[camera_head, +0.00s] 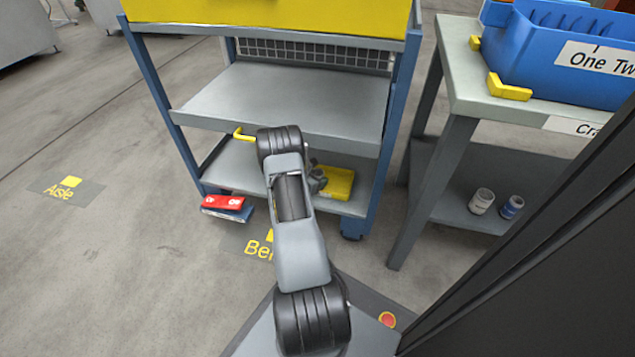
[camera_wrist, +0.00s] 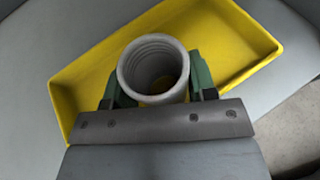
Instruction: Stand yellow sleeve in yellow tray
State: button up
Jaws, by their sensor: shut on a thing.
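A pale grey, hollow round sleeve with a ribbed inner wall (camera_wrist: 153,58) is between the fingers of my gripper (camera_wrist: 155,85) in the wrist view. It looks light grey, not yellow. The gripper is shut on it, with green pads on both sides. The yellow tray (camera_wrist: 235,42) lies behind and below the sleeve. I cannot tell whether the sleeve touches the tray floor. In the head view the tray (camera_head: 338,182) is on the cart's lowest shelf, partly hidden by my arm, and the sleeve is not clearly visible.
The cart's middle shelf (camera_head: 280,98) is above the tray, and a blue post (camera_head: 378,150) stands to its right. A grey side table (camera_head: 480,75) with a blue bin (camera_head: 560,50) stands at right.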

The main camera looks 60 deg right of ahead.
jog(key=shift+r, duration=0.1)
jog(key=o, duration=1.2)
jog(key=shift+f, duration=0.2)
jog(key=shift+o, duration=0.2)
